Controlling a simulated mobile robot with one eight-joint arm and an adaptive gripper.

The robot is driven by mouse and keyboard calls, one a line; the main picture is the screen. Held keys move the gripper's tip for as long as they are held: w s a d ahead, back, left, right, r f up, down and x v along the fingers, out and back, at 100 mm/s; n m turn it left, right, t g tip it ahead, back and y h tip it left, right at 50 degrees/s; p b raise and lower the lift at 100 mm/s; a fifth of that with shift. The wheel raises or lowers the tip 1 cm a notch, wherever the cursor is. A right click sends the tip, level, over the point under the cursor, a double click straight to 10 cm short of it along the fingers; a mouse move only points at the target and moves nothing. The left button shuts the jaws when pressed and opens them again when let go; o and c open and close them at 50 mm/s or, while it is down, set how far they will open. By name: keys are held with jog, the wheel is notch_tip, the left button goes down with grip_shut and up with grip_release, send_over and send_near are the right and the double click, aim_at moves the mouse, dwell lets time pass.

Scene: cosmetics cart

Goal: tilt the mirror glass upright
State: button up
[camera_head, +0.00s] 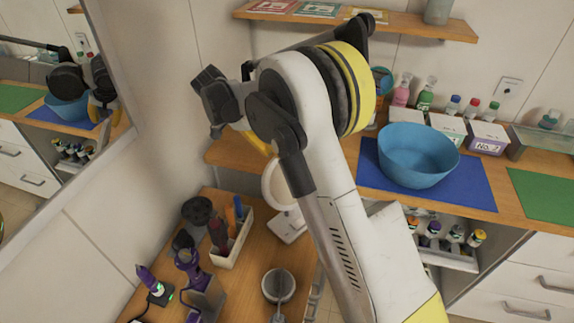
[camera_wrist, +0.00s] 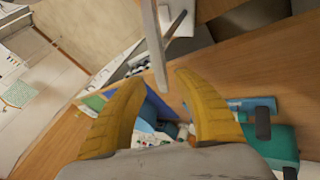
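The table mirror's round, pale glass (camera_head: 279,187) stands over a white base (camera_head: 290,226) on the wooden cart top; my arm covers its right side in the head view. In the wrist view the mirror glass (camera_wrist: 154,42) shows nearly edge-on as a thin grey strip, its lower end reaching between my fingertips. My gripper (camera_wrist: 160,76) is open, with one yellow finger on each side of that strip. I cannot tell whether either finger touches it. In the head view my gripper is mostly hidden behind my arm.
A white holder (camera_head: 232,246) with brushes stands left of the mirror, near purple tools (camera_head: 192,268). A round grey pot (camera_head: 278,285) sits in front. A blue bowl (camera_head: 413,158) rests on a blue mat (camera_head: 474,190) on the right counter. A wooden shelf (camera_head: 400,24) hangs above.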

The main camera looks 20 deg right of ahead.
aim_at(288, 167)
jog(key=b+x, duration=0.1)
jog(key=x, duration=0.6)
jog(key=shift+d+f+b, duration=0.15)
jog(key=shift+b, duration=0.2)
grip_shut()
